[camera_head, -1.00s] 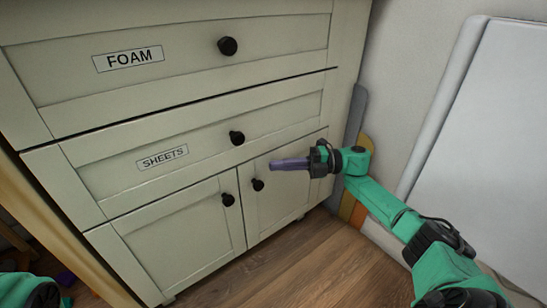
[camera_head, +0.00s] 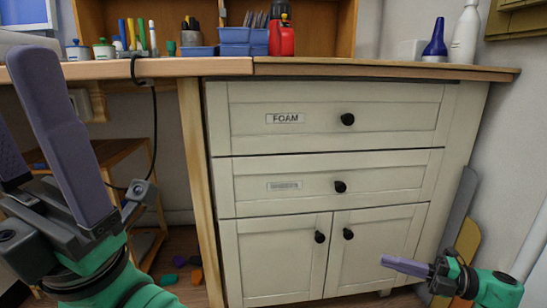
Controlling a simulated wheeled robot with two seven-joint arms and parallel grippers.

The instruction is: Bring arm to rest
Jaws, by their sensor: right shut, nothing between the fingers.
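My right gripper (camera_head: 388,262) is at the lower right, in front of the cabinet's lower right door. Its purple fingers are shut together with nothing between them, and they point left. The green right arm (camera_head: 497,289) comes in from the right edge. My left gripper (camera_head: 36,95) is large and close at the left edge, fingers pointing up. Its two purple fingers stand apart with nothing seen between them; part of one is cut off by the frame edge.
The cream cabinet (camera_head: 385,168) has its FOAM drawer (camera_head: 400,116), second drawer (camera_head: 400,180) and lower doors (camera_head: 275,255) closed. Bottles, blue bins (camera_head: 240,42) and jars stand on the worktop (camera_head: 365,68). Small coloured pieces (camera_head: 170,279) lie on the floor. Boards (camera_head: 467,243) lean beside the cabinet.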

